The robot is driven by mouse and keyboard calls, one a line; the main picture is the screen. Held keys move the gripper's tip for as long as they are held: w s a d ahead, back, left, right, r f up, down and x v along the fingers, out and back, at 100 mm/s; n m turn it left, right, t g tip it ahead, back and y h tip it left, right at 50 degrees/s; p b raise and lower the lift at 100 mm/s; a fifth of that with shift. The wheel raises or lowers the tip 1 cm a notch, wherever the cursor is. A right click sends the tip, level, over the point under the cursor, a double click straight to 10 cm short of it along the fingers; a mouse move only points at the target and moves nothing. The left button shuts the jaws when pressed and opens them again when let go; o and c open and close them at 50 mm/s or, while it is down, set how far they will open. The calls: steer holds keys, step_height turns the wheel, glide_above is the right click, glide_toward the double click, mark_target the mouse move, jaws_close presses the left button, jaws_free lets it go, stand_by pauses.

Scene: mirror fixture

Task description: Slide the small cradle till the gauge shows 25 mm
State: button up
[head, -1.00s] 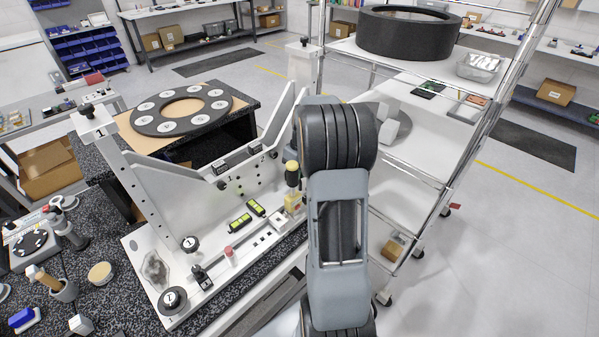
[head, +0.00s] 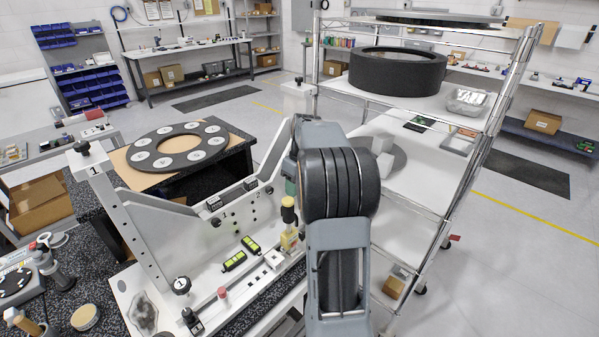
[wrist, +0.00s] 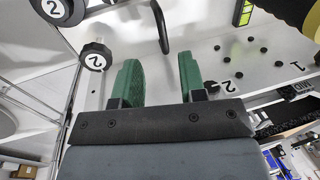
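The white fixture (head: 150,222) has an upright plate with a V-shaped top and a base below. Two small dark readouts (head: 214,203) sit on the plate near marks 1 and 2; their figures are too small to read. I cannot tell for sure which part is the small cradle. My gripper's green fingers (wrist: 158,82) are apart and empty in the wrist view. A black bent handle (wrist: 162,28) lies beyond the gap. In the head view my arm mostly hides the gripper.
A wire shelf (head: 440,160) with a black ring (head: 398,78) stands close on the right.

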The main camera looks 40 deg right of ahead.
step_height(320, 180, up, 6)
steer(key=d, duration=0.1)
steer(key=shift+r, duration=0.15)
stand_by(0.4)
